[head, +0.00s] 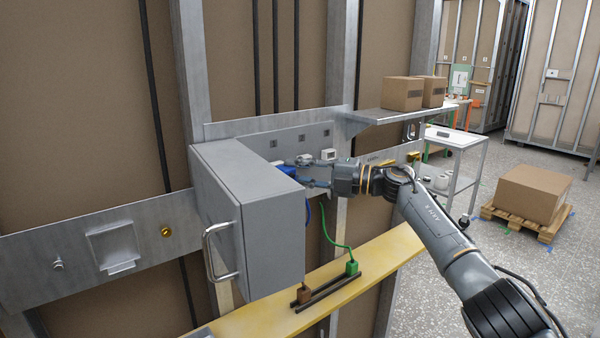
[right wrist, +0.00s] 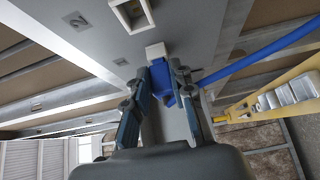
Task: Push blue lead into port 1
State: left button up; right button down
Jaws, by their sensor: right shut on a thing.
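My right gripper (head: 300,173) reaches in behind the grey box door, against the wall panel. It is shut on the blue lead's plug, which shows between the fingers in the right wrist view (right wrist: 164,80). The blue lead's cable (right wrist: 262,56) runs off to the right there. A white port block (right wrist: 155,50) sits just beyond the plug's end. Plug and block look very close; I cannot tell whether the plug is inside it. A framed port opening (right wrist: 132,14) is near a label reading 2. The port number at the plug is not readable. My left gripper is not in view.
The open grey door (head: 270,235) partly hides the panel. A shelf with boxes (head: 402,93) is to the right.

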jog(key=shift+w+a, duration=0.1)
jog(key=shift+r, duration=0.1)
dwell(0.3)
jog(key=c, duration=1.4)
grip_release()
jog(key=o, duration=0.3)
jog(key=shift+w+a, duration=0.1)
jog(key=shift+o, duration=0.2)
jog(key=v, duration=1.2)
